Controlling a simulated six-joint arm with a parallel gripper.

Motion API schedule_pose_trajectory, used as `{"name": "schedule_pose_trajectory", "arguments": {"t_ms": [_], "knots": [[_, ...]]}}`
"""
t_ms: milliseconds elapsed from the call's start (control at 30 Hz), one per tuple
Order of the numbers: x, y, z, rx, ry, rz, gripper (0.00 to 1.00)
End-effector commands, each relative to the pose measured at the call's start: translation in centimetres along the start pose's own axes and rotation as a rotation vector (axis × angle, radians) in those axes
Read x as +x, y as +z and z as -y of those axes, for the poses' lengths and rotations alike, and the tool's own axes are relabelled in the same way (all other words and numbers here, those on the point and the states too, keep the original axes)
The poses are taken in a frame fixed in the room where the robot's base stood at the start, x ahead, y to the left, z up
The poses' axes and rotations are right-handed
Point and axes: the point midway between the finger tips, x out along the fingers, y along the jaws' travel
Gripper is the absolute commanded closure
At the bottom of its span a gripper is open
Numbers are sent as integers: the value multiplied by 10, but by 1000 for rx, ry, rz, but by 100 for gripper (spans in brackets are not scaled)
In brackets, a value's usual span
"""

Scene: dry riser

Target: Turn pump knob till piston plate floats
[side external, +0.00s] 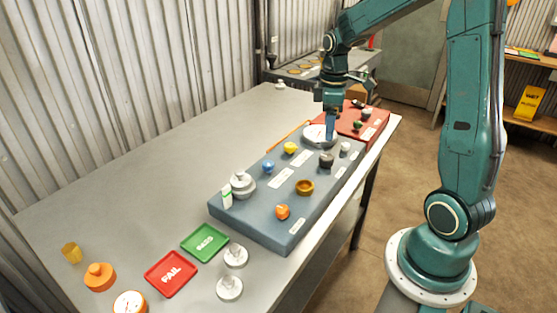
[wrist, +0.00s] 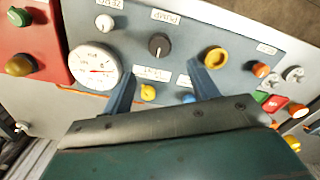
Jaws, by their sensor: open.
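The black pump knob (side external: 326,160) stands on the blue-grey panel (side external: 251,223). In the wrist view the knob (wrist: 158,44) sits below a label that seems to read PUMP, its pale pointer line visible. My gripper (wrist: 164,78) is open and empty, its two blue fingers apart. The knob appears beyond the fingertips, between their directions and not touched. In the side view my gripper (side external: 331,138) hangs over the far part of the panel, by the round dial (side external: 315,133). A silver stacked disc piece (side external: 243,186), possibly the piston plate, stands at the panel's left; whether it floats cannot be told.
Nearby on the panel are a white knob (side external: 345,147), yellow knob (side external: 290,148), blue knob (side external: 268,166), brass ring (side external: 305,187) and orange knob (side external: 282,211). A red box (side external: 376,126) adjoins behind. Green PASS (side external: 205,242) and red FAIL (side external: 171,273) trays lie in front.

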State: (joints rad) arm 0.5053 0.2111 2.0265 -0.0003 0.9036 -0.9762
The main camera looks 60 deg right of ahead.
Motion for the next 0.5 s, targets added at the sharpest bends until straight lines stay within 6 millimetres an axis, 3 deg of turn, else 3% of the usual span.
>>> {"name": "schedule_pose_trajectory", "arguments": {"t_ms": [500], "knots": [[76,1,1,1,-4,2,41]]}}
